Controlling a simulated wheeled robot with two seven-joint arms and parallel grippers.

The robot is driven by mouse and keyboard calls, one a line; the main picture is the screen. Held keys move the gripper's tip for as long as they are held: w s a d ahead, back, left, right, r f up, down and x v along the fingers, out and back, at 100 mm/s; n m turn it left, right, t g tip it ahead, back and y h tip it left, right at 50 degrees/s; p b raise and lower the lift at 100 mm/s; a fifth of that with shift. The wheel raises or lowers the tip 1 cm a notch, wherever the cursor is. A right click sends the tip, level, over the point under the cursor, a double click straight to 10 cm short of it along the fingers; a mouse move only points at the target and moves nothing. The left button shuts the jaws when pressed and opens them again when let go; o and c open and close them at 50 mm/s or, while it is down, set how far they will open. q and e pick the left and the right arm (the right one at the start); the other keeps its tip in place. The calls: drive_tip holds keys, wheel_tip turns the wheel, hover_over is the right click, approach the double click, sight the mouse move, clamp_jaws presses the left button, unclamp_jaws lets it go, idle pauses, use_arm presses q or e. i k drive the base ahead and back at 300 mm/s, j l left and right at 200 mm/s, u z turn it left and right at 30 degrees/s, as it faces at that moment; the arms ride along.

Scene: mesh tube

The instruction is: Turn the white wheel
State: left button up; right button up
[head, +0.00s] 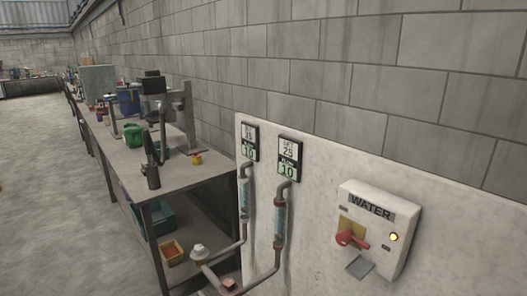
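A small white wheel (198,251) sits on the grey pipework at the bottom of the head view, left of the white panel (315,225). It is small in the picture, so I cannot tell how far it is turned. The pipe (236,248) beside it rises to a clear tube with blue and red parts (244,198). A second similar tube (279,220) stands to its right. Neither of my grippers shows in this view, and nothing is seen touching the wheel.
A reddish fitting (229,284) sits on the lower pipe. A white WATER box (378,228) with a red handle and a lit yellow lamp is on the panel. A cluttered workbench (190,178) stands left along the block wall. Open floor (50,180) lies further left.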

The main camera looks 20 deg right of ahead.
sight(199, 253)
drive_tip(key=i+j+z, duration=0.55)
drive_tip(key=j+z, duration=0.15)
